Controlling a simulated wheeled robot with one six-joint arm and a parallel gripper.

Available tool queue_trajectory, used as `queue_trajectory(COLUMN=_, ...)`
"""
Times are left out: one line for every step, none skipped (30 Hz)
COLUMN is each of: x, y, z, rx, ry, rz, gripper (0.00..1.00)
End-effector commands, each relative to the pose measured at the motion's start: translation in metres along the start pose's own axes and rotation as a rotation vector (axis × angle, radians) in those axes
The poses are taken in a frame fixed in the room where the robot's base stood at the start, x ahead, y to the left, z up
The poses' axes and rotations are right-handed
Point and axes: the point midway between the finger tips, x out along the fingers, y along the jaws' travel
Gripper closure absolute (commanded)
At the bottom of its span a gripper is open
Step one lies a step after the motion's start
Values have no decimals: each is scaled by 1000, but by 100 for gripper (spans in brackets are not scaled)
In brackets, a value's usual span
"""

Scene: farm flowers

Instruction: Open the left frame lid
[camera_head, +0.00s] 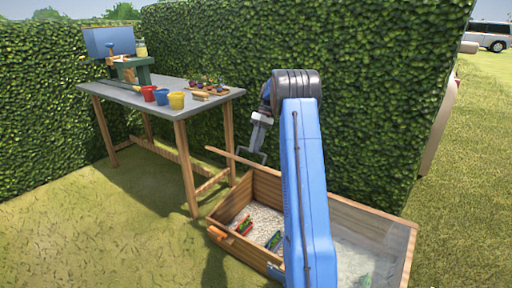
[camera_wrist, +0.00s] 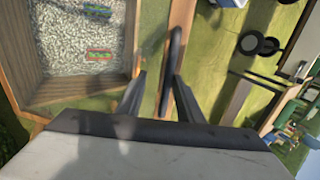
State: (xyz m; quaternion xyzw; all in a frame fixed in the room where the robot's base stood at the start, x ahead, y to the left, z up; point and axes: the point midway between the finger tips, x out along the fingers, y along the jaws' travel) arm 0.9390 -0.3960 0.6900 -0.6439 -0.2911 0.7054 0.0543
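The left frame (camera_head: 222,212) is a wooden box with pale gravel inside, and its interior shows uncovered. A wooden rail (camera_head: 232,157), apparently the left lid's edge, stands raised above the box's back left; it also shows in the wrist view (camera_wrist: 184,30). I cannot make out its glass. A dark handle (camera_wrist: 173,65) runs along this rail. My gripper (camera_head: 252,153) is at the rail. In the wrist view, its two fingers (camera_wrist: 160,88) are apart, with the handle between them, nearer the right finger. Whether either finger touches it is unclear.
Small red and green items (camera_head: 244,226) lie on the gravel. The right frame (camera_head: 408,258) has a glass cover and is partly hidden by my blue arm. A table (camera_head: 215,99) with coloured pots stands behind left. A hedge (camera_head: 380,100) rises behind; grass lies open at left.

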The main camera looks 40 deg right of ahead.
Motion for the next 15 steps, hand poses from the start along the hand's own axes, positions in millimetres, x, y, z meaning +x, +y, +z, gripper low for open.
queue_trajectory(x=0, y=0, z=0, rx=0, ry=0, rz=1, gripper=69)
queue_trajectory(x=0, y=0, z=0, rx=0, ry=1, rz=1, gripper=69)
queue_trajectory(x=0, y=0, z=0, rx=0, ry=1, rz=1, gripper=69)
queue_trajectory(x=0, y=0, z=0, rx=0, ry=1, rz=0, gripper=69)
queue_trajectory(x=0, y=0, z=0, rx=0, ry=1, rz=0, gripper=69)
queue_trajectory(x=0, y=0, z=0, rx=-1, ry=1, rz=0, gripper=69)
queue_trajectory(x=0, y=0, z=0, rx=-1, ry=1, rz=0, gripper=69)
queue_trajectory(x=0, y=0, z=-1, rx=-1, ry=1, rz=0, gripper=69)
queue_trajectory(x=-1, y=0, z=-1, rx=-1, ry=1, rz=0, gripper=69)
queue_trajectory(x=-2, y=0, z=-1, rx=-1, ry=1, rz=1, gripper=69)
queue_trajectory(x=-4, y=0, z=-1, rx=-1, ry=1, rz=1, gripper=69)
queue_trajectory(x=-6, y=0, z=-1, rx=-1, ry=2, rz=1, gripper=69)
queue_trajectory(x=-9, y=0, z=-1, rx=-1, ry=2, rz=1, gripper=69)
queue_trajectory(x=-12, y=0, z=-1, rx=-1, ry=2, rz=2, gripper=69)
queue_trajectory(x=-18, y=0, z=-1, rx=-1, ry=3, rz=2, gripper=69)
